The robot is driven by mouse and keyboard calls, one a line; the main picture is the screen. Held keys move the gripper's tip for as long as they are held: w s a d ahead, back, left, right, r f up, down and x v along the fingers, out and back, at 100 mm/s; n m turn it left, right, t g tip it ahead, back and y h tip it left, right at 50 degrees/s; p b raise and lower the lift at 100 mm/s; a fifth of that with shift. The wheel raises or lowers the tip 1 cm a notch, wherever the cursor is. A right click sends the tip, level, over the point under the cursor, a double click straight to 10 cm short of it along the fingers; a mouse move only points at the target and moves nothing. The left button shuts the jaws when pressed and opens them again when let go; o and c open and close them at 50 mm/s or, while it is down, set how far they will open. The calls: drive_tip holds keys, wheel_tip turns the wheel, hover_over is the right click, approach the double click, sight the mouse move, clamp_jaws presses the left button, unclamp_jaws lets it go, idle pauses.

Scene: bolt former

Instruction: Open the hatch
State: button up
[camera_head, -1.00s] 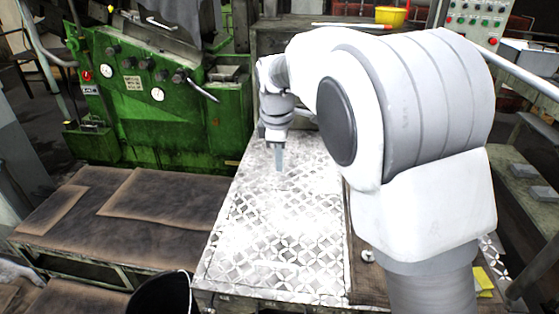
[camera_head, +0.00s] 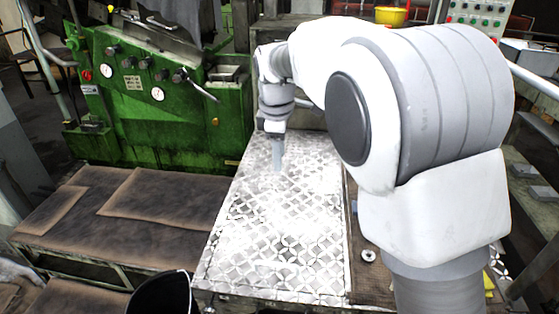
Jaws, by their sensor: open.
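The green machine (camera_head: 180,120) stands at the back left, with gauges and levers on its front. A dark sloped cover (camera_head: 150,35) with a bar handle (camera_head: 160,20) is on its top; it may be the hatch, but I cannot tell for sure. My gripper (camera_head: 278,160) points down over the far part of the patterned metal plate (camera_head: 270,240), right of the green machine and apart from the cover. It is open and holds nothing that I can see. Its fingers are small here and their gap is hard to make out.
A low bench with brown mats (camera_head: 160,200) lies at left. A black bucket (camera_head: 160,295) stands at the bottom. A control panel (camera_head: 478,18) and a yellow container (camera_head: 391,16) are at the back right. My own arm hides much of the right side.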

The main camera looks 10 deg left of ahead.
drive_tip(key=v, duration=1.5)
drive_tip(key=shift+r, duration=0.15)
